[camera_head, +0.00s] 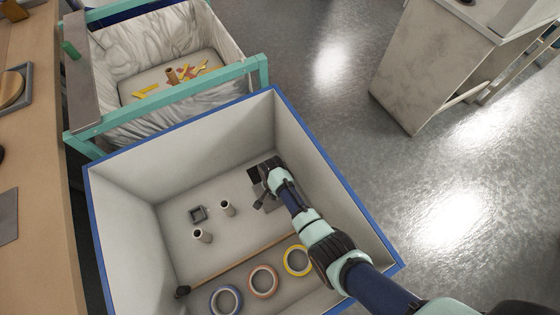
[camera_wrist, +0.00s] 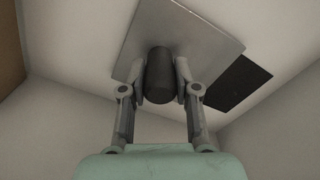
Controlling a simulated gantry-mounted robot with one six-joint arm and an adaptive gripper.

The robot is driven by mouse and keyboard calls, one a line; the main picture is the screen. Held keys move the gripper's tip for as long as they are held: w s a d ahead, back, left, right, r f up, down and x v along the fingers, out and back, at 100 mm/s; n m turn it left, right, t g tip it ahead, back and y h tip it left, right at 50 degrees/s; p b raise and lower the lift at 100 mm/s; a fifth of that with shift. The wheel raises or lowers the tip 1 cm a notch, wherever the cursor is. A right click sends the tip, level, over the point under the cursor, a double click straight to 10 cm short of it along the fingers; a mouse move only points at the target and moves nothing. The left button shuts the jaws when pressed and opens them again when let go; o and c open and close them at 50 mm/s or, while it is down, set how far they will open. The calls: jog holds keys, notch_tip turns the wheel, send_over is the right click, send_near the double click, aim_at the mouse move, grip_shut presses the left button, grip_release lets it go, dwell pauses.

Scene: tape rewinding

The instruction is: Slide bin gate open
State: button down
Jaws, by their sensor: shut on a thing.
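In the wrist view my gripper (camera_wrist: 161,88) is shut on a dark cylindrical knob (camera_wrist: 160,72). The knob stands on a flat grey plate, the bin gate (camera_wrist: 205,42). A black rectangular opening (camera_wrist: 238,84) shows beside the plate, uncovered at least in part. In the head view my gripper (camera_head: 263,186) is down inside the large blue-rimmed bin (camera_head: 125,240), near its far right corner. A dark patch at the opening (camera_head: 253,174) shows by the gripper. The arm hides most of the gate and the knob there.
A teal-framed cart (camera_head: 167,94) with yellow scraps stands behind the bin.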

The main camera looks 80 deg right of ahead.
jog(key=shift+s+a+r+p, duration=0.15)
jog(key=shift+s+a+p, duration=0.85)
jog(key=shift+a+p, duration=0.2)
jog(key=shift+s+a+r+p, duration=0.1)
jog(key=shift+a+p, duration=0.05)
jog(key=shift+p, duration=0.5)
jog(key=c, duration=0.8)
grip_release()
jog(key=shift+s+a, duration=0.1)
jog(key=r+p, duration=0.1)
jog(key=s+a+r+p, duration=0.1)
jog(key=r+p, duration=0.1)
jog(key=shift+a, duration=0.15)
notch_tip(320, 180, up, 6)
jog(key=p, duration=0.7)
jog(key=shift+d+r, duration=0.25)
